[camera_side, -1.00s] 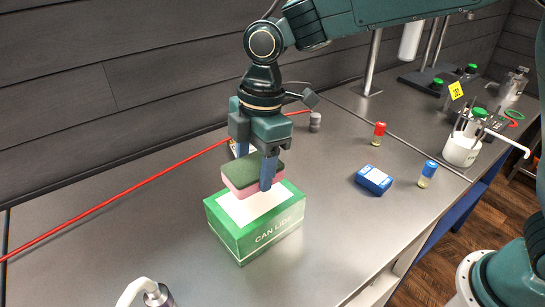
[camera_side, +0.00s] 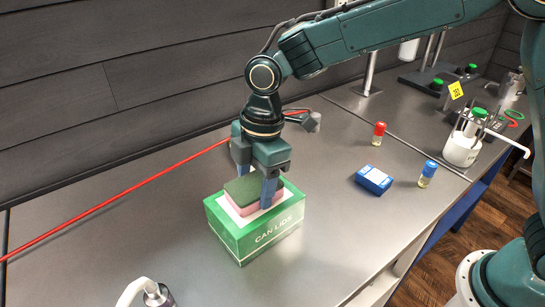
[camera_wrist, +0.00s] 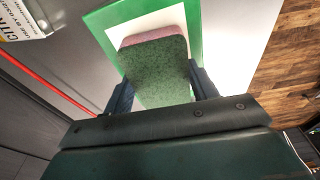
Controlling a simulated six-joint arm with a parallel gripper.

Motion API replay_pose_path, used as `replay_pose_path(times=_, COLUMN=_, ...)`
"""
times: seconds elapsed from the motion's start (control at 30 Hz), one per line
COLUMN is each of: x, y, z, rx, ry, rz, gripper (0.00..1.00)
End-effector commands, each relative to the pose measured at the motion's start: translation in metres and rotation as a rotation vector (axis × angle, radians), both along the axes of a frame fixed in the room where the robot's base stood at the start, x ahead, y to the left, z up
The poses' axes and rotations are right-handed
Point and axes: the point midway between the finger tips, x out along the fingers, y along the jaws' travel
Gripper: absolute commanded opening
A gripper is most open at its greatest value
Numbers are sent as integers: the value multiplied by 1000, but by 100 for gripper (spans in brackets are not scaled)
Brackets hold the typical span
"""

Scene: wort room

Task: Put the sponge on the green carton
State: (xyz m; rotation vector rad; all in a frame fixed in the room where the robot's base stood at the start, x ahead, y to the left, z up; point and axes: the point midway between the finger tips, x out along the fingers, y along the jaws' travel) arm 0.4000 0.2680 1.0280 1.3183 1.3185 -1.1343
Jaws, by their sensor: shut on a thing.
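The sponge (camera_side: 246,193), pink with a dark green top, is between the fingers of my gripper (camera_side: 257,192). My gripper is shut on it, and it also shows in the wrist view (camera_wrist: 160,90). The sponge (camera_wrist: 154,70) is level, green side up, over the white patch on top of the green carton (camera_side: 262,232). It is at or very close to the carton's top; I cannot tell whether it touches. The carton is lettered "CAN LIDS" and its green top border shows in the wrist view (camera_wrist: 102,24).
A blue box (camera_side: 374,180), a blue-capped vial (camera_side: 427,174) and a red-capped vial (camera_side: 379,133) stand to the right. A red line (camera_side: 120,192) runs along the back. A white-hosed fitting (camera_side: 150,292) is at the front.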

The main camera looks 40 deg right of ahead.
Motion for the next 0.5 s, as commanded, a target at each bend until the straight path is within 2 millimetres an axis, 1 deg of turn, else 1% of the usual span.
replay_pose_path(times=0.13, x=0, y=0, z=-3, rx=-1, ry=1, rz=0, gripper=37)
replay_pose_path(times=0.17, x=0, y=0, z=-3, rx=0, ry=1, rz=0, gripper=64)
replay_pose_path(times=0.2, x=0, y=0, z=-3, rx=0, ry=1, rz=0, gripper=72)
replay_pose_path(times=0.23, x=0, y=0, z=-3, rx=0, ry=1, rz=0, gripper=77)
replay_pose_path(times=0.27, x=0, y=0, z=-3, rx=0, ry=1, rz=0, gripper=80)
replay_pose_path(times=0.5, x=0, y=0, z=-3, rx=0, ry=0, rz=0, gripper=80)
